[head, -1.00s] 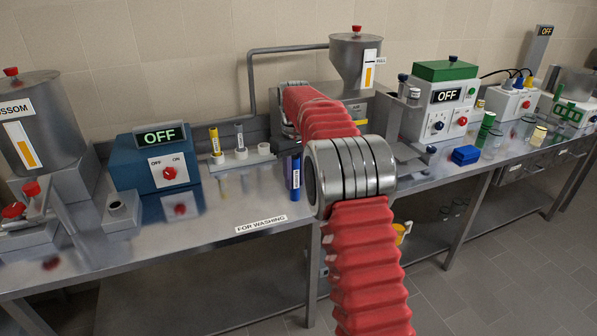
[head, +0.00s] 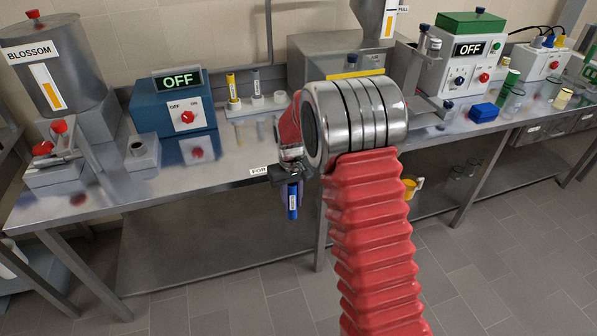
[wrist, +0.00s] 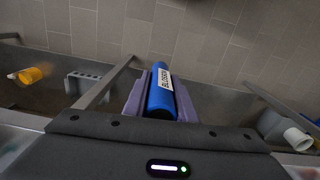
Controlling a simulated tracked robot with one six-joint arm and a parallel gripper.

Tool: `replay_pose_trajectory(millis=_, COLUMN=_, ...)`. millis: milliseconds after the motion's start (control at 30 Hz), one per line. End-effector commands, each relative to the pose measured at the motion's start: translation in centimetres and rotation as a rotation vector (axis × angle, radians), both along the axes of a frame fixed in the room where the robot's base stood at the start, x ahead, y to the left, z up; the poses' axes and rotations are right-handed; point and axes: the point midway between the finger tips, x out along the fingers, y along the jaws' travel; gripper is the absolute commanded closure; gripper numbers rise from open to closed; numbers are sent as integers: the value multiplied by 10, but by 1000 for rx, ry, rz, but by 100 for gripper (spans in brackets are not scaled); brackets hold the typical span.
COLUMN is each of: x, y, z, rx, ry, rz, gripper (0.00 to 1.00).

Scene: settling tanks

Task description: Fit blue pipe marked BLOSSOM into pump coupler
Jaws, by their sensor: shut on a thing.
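The blue pipe (head: 293,203) is held upright in my gripper (head: 291,188), in front of the table's front edge. In the wrist view the pipe (wrist: 160,90) lies between the two purple jaws of my gripper (wrist: 161,98), with its white BLOSSOM label facing the camera. My gripper is shut on it. A grey block with a round upright socket (head: 141,150) stands on the table to the left, in front of the blue box with the OFF display (head: 178,81); it looks like the pump coupler. My arm hides part of the table behind the gripper.
A BLOSSOM tank (head: 62,85) stands at the far left. A rack (head: 257,104) with tubes stands right of the blue box. The white control box (head: 465,65) is at the right. The table's front left is largely clear.

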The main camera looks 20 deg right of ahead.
Motion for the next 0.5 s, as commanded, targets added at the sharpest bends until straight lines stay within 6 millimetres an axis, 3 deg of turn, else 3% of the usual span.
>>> replay_pose_trajectory(millis=100, x=-29, y=15, z=-28, rx=0, ry=4, rz=-21, gripper=100)
replay_pose_trajectory(millis=300, x=-70, y=32, z=-60, rx=0, ry=3, rz=-54, gripper=100)
replay_pose_trajectory(millis=500, x=-84, y=36, z=-70, rx=0, ry=-1, rz=-67, gripper=100)
